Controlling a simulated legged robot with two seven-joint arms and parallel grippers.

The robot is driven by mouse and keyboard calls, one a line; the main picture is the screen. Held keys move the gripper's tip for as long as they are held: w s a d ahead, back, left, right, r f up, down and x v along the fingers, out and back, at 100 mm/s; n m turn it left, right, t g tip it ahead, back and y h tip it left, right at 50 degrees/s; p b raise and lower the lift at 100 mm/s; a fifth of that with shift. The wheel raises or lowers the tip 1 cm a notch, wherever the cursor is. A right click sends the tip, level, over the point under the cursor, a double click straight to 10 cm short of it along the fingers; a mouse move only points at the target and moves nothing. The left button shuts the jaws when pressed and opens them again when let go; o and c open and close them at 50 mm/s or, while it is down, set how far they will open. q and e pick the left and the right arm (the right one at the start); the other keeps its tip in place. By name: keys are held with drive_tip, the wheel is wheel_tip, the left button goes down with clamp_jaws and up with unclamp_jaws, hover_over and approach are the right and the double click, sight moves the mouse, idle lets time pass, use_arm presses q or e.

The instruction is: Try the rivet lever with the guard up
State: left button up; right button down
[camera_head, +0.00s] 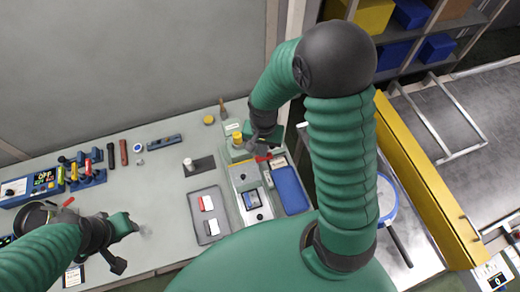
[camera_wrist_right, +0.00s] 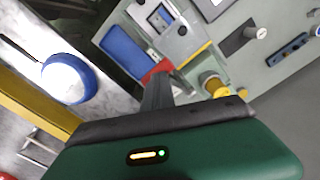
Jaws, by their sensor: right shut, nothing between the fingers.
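My right gripper (camera_head: 262,147) is shut and empty, at the far end of the grey station panel (camera_head: 243,176). In the right wrist view its closed fingers (camera_wrist_right: 157,88) reach to a red part (camera_wrist_right: 158,69), probably the lever handle; I cannot tell whether they touch. The red part also shows just below the gripper in the head view (camera_head: 263,158). A yellow cylinder (camera_head: 237,138) stands beside it and shows in the wrist view (camera_wrist_right: 212,84). I cannot make out the guard or its position. My left gripper (camera_head: 122,245) hangs over the table at left; its opening is unclear.
A blue tray (camera_head: 290,191) lies right of the panel, a grey tray (camera_head: 221,214) with small boxes left of it. A blue-rimmed pan (camera_head: 387,200) lies by the yellow conveyor rail (camera_head: 425,170). Coloured switch blocks (camera_head: 80,175) stand at far left.

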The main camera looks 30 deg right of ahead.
idle(0.3)
wheel_tip(320, 180, up, 3)
drive_tip(key=p, duration=0.3)
drive_tip(key=shift+w+d, duration=0.1)
drive_tip(key=shift+w, duration=0.05)
wheel_tip(320, 180, up, 3)
drive_tip(key=p, duration=0.2)
drive_tip(key=shift+r+p, duration=0.2)
drive_tip(key=shift+p, duration=0.2)
wheel_tip(320, 180, up, 3)
drive_tip(key=shift+f+p, duration=0.2)
drive_tip(key=shift+p, duration=1)
